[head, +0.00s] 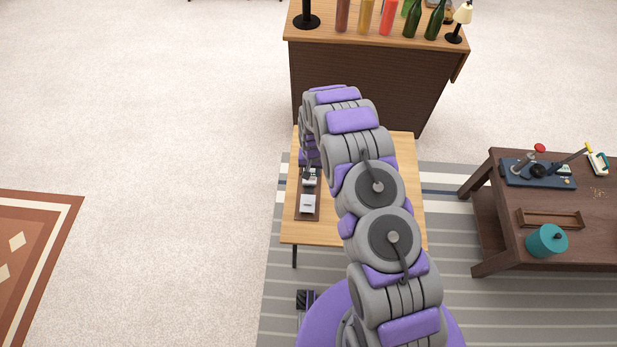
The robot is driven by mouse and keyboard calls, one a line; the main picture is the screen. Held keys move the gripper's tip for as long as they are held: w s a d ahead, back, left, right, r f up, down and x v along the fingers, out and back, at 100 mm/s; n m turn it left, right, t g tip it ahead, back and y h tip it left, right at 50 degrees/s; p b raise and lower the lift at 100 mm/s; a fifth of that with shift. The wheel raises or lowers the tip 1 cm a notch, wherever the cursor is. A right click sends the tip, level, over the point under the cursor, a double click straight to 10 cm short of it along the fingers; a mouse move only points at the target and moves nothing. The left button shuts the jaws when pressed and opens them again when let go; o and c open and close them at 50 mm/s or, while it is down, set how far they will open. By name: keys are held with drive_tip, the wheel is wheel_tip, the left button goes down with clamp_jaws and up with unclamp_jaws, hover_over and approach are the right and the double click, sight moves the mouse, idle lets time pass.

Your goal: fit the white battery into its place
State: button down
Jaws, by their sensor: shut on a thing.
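A small wooden table (283,230) stands in the middle of the head view, partly behind my arm. A narrow dark brown tray (308,216) lies along its left side. A white block (307,204) sits at the near part of the tray. My arm arches over the table, and my gripper (310,178) points down over the tray's far part. It is shut on a small pale thing just beyond the white block. The held thing is mostly hidden and too small to tell clearly; I cannot tell which pale piece is the battery.
A bar counter (360,85) with several bottles and a lamp stands behind the table.

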sight(308, 192)
drive_tip(key=shift+s+a+f+b, duration=0.2)
drive_tip(key=shift+a+f+b, duration=0.1)
drive_tip(key=shift+f, duration=1.35)
drive_tip(key=shift+s+a+f+b, duration=0.2)
drive_tip(key=shift+f+b, duration=0.15)
drive_tip(key=shift+f, duration=1.35)
drive_tip(key=shift+s+a+f+b, duration=0.2)
drive_tip(key=shift+f+b, duration=0.1)
drive_tip(key=shift+f, duration=1.35)
drive_tip(key=shift+s+d+f, duration=0.1)
drive_tip(key=shift+s+f, duration=0.05)
drive_tip(key=shift+f, duration=0.4)
drive_tip(key=shift+s+d+f, duration=0.25)
drive_tip(key=shift+s+f, duration=0.3)
drive_tip(key=shift+f, duration=0.35)
drive_tip(key=shift+w+a+r, duration=0.25)
drive_tip(key=shift+w, duration=0.2)
drive_tip(key=shift+w+a, duration=0.25)
drive_tip(key=shift+w, duration=0.05)
